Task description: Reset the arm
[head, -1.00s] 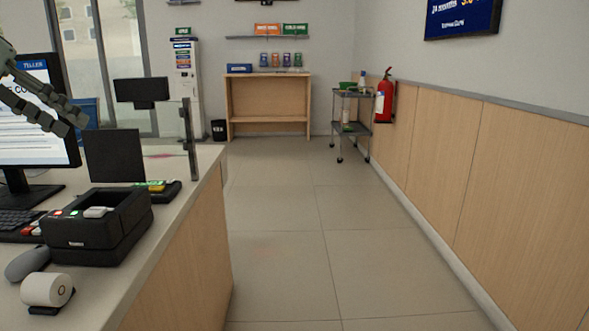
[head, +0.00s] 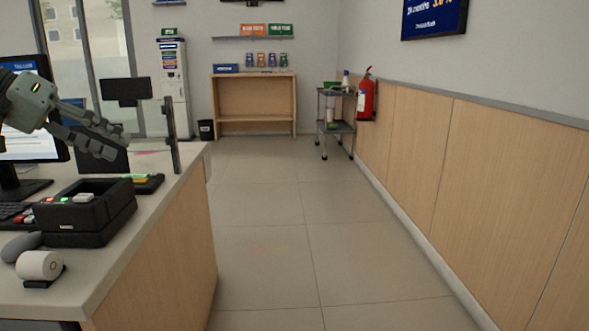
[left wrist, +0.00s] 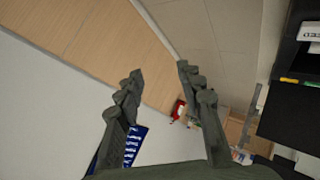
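My left gripper (head: 126,132) comes in from the left in the head view, raised above the teller counter (head: 178,192) in front of the monitor. Its two fingers are spread apart with nothing between them. The left wrist view also shows this gripper (left wrist: 158,75) open and empty, with the wood-panelled wall and floor beyond its fingertips. My right gripper is in neither view.
The counter holds a monitor (head: 30,146), a black device (head: 85,214), a mouse (head: 20,246) and a paper roll (head: 39,265). A thin dark post (head: 171,135) stands near its edge. The floor (head: 290,230) is clear. A cart (head: 336,125) and fire extinguisher (head: 367,95) are farther back.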

